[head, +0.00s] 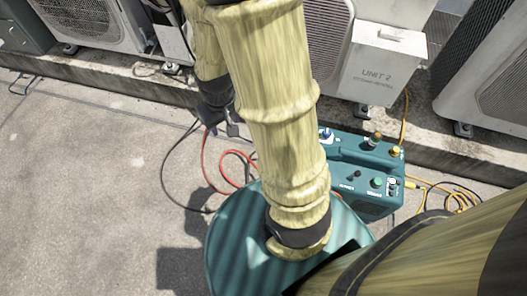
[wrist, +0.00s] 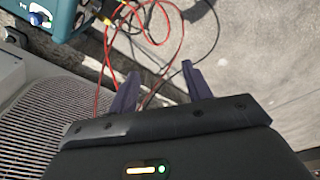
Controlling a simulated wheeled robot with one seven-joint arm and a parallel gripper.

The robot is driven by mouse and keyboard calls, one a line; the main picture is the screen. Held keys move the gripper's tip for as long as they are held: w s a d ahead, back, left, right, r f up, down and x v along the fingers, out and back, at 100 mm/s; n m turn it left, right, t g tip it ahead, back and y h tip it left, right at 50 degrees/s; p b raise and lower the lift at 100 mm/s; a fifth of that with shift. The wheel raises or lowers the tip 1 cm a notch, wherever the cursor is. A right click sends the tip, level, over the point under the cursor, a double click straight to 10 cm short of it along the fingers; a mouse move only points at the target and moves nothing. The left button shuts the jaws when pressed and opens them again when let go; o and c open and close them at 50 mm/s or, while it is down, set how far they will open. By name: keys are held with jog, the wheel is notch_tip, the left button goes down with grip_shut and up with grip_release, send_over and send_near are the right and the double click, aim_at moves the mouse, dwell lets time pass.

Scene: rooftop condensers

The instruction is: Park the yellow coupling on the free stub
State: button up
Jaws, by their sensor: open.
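My gripper (head: 220,124) hangs left of the teal service unit (head: 350,205). In the wrist view its two dark fingers (wrist: 160,84) are apart, with nothing between them. A small yellow fitting (head: 396,151) sits at the right top edge of the unit, and a yellow hose end (head: 410,184) is at its right side. I cannot tell which is the coupling. The wrist view shows a yellow piece (wrist: 107,21) among hoses beside the unit. I cannot make out which stub is free.
Red hose (head: 206,160) and black hose (head: 168,170) loop on the concrete. Yellow hose (head: 460,195) lies right of the unit. Condensers stand along the back kerb, one with a box marked UNIT 2 (head: 376,80). The concrete (head: 90,190) at left is mostly clear.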

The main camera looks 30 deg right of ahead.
jog(key=d+f+n+h+b, duration=0.2)
jog(key=d+f+b, duration=0.1)
jog(key=f, duration=0.8)
jog(key=w+d+f+n+g+h+b, duration=0.1)
jog(key=d+f+n+h+b, duration=0.1)
jog(key=d+f, duration=0.4)
jog(key=w+d+f+n+h+b, duration=0.1)
jog(key=d+f+n+h+b, duration=0.1)
jog(key=f, duration=1.4)
jog(key=d+h+b, duration=0.1)
jog(key=d+b, duration=0.1)
jog(key=d, duration=0.1)
jog(key=shift+w+n, duration=0.25)
jog(key=shift+n, duration=0.05)
jog(key=b+x, duration=0.3)
jog(key=x, duration=0.2)
jog(key=b+x, duration=0.3)
jog(key=x, duration=0.3)
jog(key=b+x, duration=0.4)
jog(key=x, duration=0.2)
jog(key=shift+s+d+f, duration=0.1)
jog(key=shift+s+f, duration=0.15)
jog(key=shift+s, duration=0.05)
grip_shut()
